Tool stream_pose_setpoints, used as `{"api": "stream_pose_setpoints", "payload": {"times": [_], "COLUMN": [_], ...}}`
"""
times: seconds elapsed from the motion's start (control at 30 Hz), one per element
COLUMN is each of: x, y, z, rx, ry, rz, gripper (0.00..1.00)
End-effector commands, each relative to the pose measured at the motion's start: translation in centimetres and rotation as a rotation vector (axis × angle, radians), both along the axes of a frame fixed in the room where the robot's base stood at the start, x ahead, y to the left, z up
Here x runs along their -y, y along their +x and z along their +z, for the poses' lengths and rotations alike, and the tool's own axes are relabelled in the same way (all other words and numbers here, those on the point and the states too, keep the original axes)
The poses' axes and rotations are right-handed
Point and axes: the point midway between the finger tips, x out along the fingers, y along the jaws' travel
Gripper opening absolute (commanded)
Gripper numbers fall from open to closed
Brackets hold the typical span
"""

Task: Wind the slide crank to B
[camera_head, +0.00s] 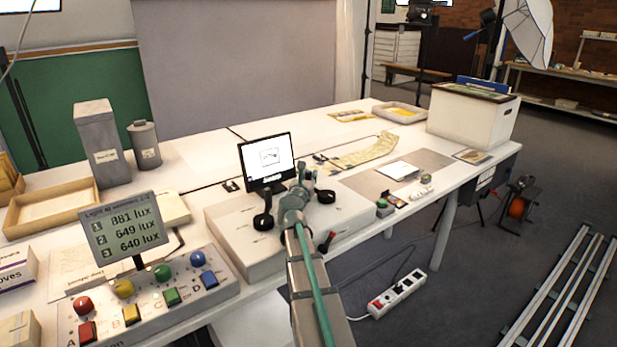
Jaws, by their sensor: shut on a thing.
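A low white console (238,232) stands at the front edge of the table, with a small black-framed screen (266,160) showing a line drawing. Black round fittings stand on its top, one at left (264,212) and one at right (325,195). A black knob (327,242) shows at its front right. My gripper (298,190) is over the middle of the console, just below the screen, shut on a small part there that I take for the slide crank. My gripper and arm hide this part, and I cannot read its setting or a B mark.
A panel of coloured knobs and buttons (222,292) and a lux display (123,230) stand at left. A grey mat (432,160) with papers and a white box (470,115) are at right. A power strip (398,294) lies on the floor.

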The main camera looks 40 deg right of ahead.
Motion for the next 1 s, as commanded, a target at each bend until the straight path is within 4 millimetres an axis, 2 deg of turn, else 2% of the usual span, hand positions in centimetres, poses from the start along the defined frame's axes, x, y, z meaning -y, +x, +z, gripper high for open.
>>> {"api": "stream_pose_setpoints", "payload": {"times": [0.03,0.3,0.33,0.47,0.83,1.0], "x": [0.43,0.42,0.42,0.36,0.22,-0.46], "y": [-1.15,-1.16,-1.16,-1.02,-0.51,-0.98], "z": [-0.41,-0.43,-0.43,-0.38,-0.16,-0.13], "rx": [-0.004,-0.004,-0.004,-0.004,-0.002,-0.002], "ry": [0.004,0.004,0.004,0.005,0.002,0.002], "rz": [-0.026,-0.026,-0.026,-0.024,-0.017,-0.015], "gripper": [0.0,0.0,0.27,0.48,0.49,0.49]}}
